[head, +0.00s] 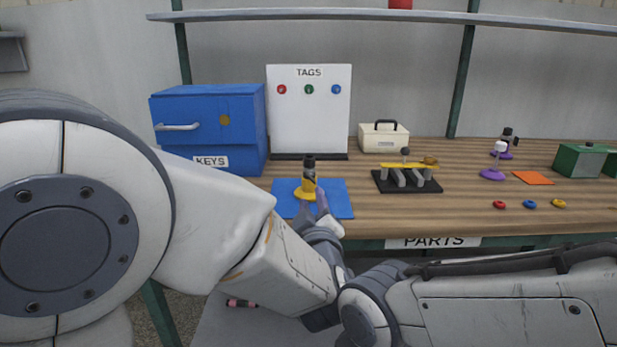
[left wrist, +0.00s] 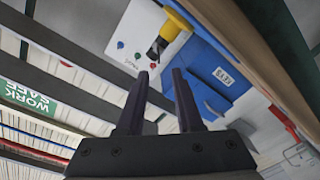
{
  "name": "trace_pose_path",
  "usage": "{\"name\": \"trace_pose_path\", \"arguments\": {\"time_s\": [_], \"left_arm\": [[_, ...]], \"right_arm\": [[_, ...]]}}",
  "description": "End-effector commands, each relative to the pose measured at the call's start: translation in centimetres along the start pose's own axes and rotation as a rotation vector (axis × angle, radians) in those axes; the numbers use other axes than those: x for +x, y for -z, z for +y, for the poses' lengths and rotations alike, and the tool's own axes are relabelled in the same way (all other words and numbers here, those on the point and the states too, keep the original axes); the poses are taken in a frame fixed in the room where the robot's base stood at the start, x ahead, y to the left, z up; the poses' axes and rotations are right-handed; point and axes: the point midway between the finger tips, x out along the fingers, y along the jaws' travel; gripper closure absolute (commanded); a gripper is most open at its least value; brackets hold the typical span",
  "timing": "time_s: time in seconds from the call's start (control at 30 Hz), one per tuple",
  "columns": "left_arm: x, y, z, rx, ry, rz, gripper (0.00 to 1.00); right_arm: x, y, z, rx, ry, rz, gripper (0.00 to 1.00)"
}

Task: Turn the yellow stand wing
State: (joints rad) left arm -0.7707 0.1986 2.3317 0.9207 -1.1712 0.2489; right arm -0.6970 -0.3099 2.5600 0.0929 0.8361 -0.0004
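The yellow stand (head: 306,193) stands upright on a blue mat (head: 341,203) near the table's front edge. It has a round yellow base and a black upper part (head: 309,161). I cannot make out its wing clearly. In the left wrist view the yellow part (left wrist: 176,24) and black part (left wrist: 157,47) show beyond my fingertips. My left gripper (head: 322,203) is in front of the stand, partly overlapping it in the head view. Its fingers (left wrist: 160,80) are apart with nothing between them. My right gripper is not in view.
A blue KEYS cabinet (head: 208,118) and white TAGS board (head: 309,105) stand behind the mat. A black block with grey posts and a yellow bar (head: 405,166) sits to the right. Purple stands (head: 492,174) and coloured rings (head: 529,204) lie further right. A dark-pink item (head: 241,303) lies below the table.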

Motion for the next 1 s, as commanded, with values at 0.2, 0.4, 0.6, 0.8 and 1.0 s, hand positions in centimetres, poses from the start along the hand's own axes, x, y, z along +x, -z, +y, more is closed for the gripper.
{"name": "trace_pose_path", "arguments": {"time_s": [0.2,0.4,0.6,0.8,1.0], "left_arm": [[4.1,-0.1,0.1,0.001,-0.001,-0.002,0.65],[7.4,-0.1,0.2,0.001,-0.003,-0.003,0.65],[9.0,-0.1,0.1,0.002,-0.003,-0.004,0.65],[9.2,-0.1,0.1,0.002,-0.003,-0.004,0.65],[9.2,-0.1,0.0,0.002,-0.002,-0.004,1.00]], "right_arm": [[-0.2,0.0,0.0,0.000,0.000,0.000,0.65],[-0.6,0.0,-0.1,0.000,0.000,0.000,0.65],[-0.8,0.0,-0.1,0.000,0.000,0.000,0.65],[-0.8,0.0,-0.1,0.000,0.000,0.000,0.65],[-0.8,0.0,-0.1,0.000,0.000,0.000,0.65]]}}
